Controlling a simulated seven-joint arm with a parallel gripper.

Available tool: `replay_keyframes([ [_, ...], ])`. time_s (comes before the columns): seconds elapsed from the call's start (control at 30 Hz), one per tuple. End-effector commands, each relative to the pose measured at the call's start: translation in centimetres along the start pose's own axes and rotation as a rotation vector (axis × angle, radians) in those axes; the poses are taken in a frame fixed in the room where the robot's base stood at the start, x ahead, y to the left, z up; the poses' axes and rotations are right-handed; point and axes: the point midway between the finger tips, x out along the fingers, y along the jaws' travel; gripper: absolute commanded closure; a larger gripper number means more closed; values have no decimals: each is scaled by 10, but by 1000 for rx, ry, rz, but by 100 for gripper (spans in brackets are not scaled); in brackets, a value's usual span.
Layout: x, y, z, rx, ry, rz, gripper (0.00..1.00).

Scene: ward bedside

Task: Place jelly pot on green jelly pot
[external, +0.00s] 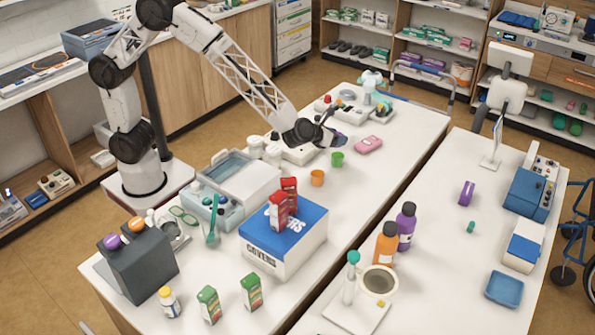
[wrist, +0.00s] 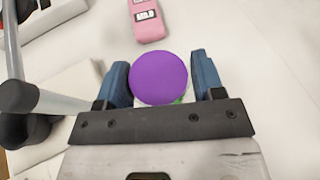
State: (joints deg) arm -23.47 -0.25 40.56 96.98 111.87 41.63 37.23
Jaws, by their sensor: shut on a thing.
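The jelly pot in my gripper shows as a round purple top (wrist: 160,78) in the wrist view, between the two blue fingers. My gripper (external: 338,141) is shut on it, above the table; in the external view the pot is mostly hidden by the gripper. The green jelly pot (external: 337,159) stands on the white table just below my gripper in that view. In the wrist view a small bit of green (wrist: 181,99) shows at the lower edge of the purple top. I cannot tell whether the two pots touch.
An orange pot (external: 317,177) stands to the left of and nearer than the green one. A pink device (external: 368,145) lies to the right. A blue and white box (external: 283,237) with red cartons stands nearer. The table right of the pots is clear.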

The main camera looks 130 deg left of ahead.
Motion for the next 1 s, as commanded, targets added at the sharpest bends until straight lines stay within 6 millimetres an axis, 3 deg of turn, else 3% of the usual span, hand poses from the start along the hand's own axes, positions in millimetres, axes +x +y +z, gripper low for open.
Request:
replay_keyframes([
  [0.43, 7, -5, 2, 0, 0, 0, 63],
  [0.7, 19, -2, -27, 2, 0, 0, 63],
  [1.0, 20, -2, -30, 0, -1, 0, 63],
])
